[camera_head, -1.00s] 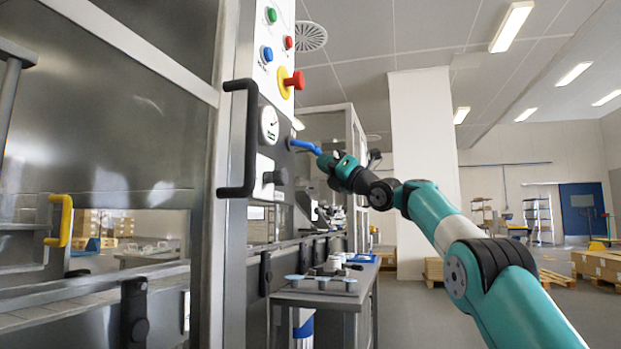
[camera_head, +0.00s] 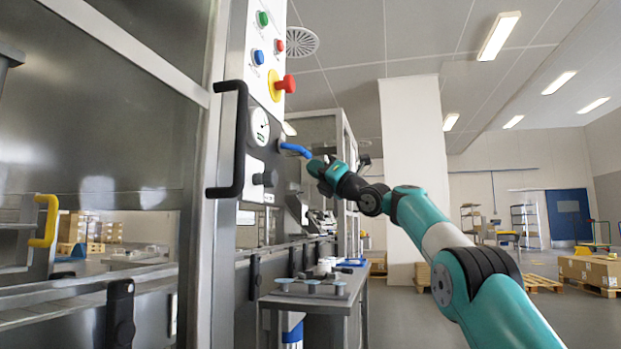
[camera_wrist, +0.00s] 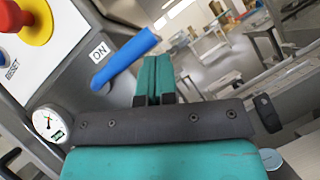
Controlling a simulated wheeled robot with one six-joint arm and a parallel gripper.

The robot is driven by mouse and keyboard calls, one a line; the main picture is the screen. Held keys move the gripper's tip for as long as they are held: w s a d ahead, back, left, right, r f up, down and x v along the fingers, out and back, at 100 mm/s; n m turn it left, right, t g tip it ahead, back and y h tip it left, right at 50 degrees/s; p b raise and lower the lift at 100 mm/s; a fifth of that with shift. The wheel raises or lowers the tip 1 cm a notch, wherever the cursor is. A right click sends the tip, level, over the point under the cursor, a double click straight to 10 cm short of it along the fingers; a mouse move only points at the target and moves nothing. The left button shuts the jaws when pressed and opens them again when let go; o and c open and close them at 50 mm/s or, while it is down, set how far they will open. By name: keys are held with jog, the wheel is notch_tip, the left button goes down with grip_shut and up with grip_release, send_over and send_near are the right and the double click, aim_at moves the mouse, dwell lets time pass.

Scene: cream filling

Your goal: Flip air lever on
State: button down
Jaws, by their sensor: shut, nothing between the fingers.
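The blue air lever (camera_head: 296,150) sticks out from the dark panel on the machine's column. In the wrist view the lever (camera_wrist: 126,58) runs from its pivot up and to the right, beside a white "ON" label (camera_wrist: 99,51). My gripper (camera_head: 317,163) is by the lever's outer end in the head view. In the wrist view my gripper (camera_wrist: 155,60) has its two teal fingers together with nothing between them. They are just right of and below the lever's free end. I cannot tell whether they touch it.
A pressure gauge (camera_head: 260,126) and a black knob (camera_head: 264,179) sit near the lever. A red emergency button (camera_head: 285,84) is above, and a black door handle (camera_head: 232,140) is at the left. A steel table (camera_head: 310,300) stands below.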

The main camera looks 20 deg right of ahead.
jog(key=s+d+f+b, duration=0.5)
jog(key=d+f+b, duration=0.2)
jog(key=f, duration=0.1)
jog(key=shift+s+f, duration=0.25)
jog(key=shift+s, duration=0.05)
